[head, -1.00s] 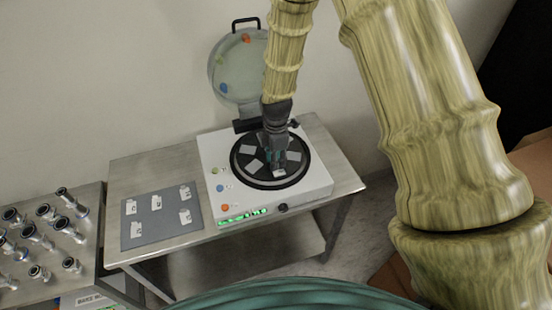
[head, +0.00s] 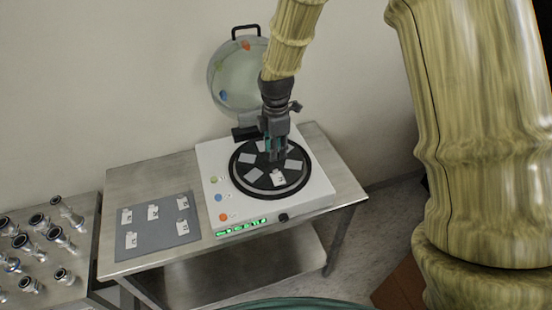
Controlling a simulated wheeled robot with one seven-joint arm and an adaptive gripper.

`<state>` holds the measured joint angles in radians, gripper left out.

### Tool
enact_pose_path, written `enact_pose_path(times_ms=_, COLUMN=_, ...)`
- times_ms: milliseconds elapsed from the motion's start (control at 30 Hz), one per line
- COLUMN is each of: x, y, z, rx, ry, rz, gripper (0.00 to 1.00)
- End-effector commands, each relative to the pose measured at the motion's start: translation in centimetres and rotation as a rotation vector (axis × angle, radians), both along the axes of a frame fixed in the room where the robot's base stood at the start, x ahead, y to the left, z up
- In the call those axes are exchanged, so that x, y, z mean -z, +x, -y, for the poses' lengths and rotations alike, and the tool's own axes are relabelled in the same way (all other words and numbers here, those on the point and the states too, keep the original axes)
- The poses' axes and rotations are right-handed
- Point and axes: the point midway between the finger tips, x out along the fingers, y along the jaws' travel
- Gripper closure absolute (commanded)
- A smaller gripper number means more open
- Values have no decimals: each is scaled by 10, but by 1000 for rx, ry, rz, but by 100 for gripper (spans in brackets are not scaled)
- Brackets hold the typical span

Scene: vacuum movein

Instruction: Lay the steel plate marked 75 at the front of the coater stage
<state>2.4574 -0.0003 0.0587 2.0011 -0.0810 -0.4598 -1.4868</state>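The coater stage is a dark round disc (head: 238,179) on a white machine, with several pale plates around it. One plate with a white tag (head: 277,178) lies at the front of the disc; its number is too small to read surely. My gripper (head: 277,158) points down over the disc, just behind and above that plate. Its two fingers look apart, with nothing seen between them. The gripper hides part of the disc behind it.
A grey mat (head: 157,228) left of the machine holds several tagged plates. A side table (head: 85,212) at far left carries several metal fittings. The round clear lid (head: 225,78) stands raised behind the disc. Colored buttons and a green display line the machine's front left.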

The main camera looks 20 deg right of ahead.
Motion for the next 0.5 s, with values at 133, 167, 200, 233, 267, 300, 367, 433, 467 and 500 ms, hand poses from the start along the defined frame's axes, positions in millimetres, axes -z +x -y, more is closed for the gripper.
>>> enact_pose_path(times_ms=133, x=-16, y=1, z=0, rx=0, ry=0, rz=3, gripper=73)
enact_pose_path(times_ms=167, x=-19, y=1, z=0, rx=0, ry=0, rz=2, gripper=73)
enact_pose_path(times_ms=200, x=-23, y=1, z=0, rx=1, ry=0, rz=1, gripper=73)
enact_pose_path(times_ms=233, x=-26, y=1, z=0, rx=1, ry=0, rz=2, gripper=73)
enact_pose_path(times_ms=267, x=-28, y=1, z=0, rx=1, ry=0, rz=2, gripper=73)
enact_pose_path(times_ms=300, x=-31, y=1, z=0, rx=0, ry=0, rz=2, gripper=73)
enact_pose_path(times_ms=367, x=-33, y=0, z=0, rx=0, ry=0, rz=1, gripper=73)
enact_pose_path(times_ms=433, x=-36, y=0, z=0, rx=0, ry=-1, rz=0, gripper=73)
enact_pose_path(times_ms=467, x=-37, y=0, z=0, rx=0, ry=-1, rz=0, gripper=73)
enact_pose_path(times_ms=500, x=-37, y=0, z=0, rx=0, ry=-1, rz=0, gripper=73)
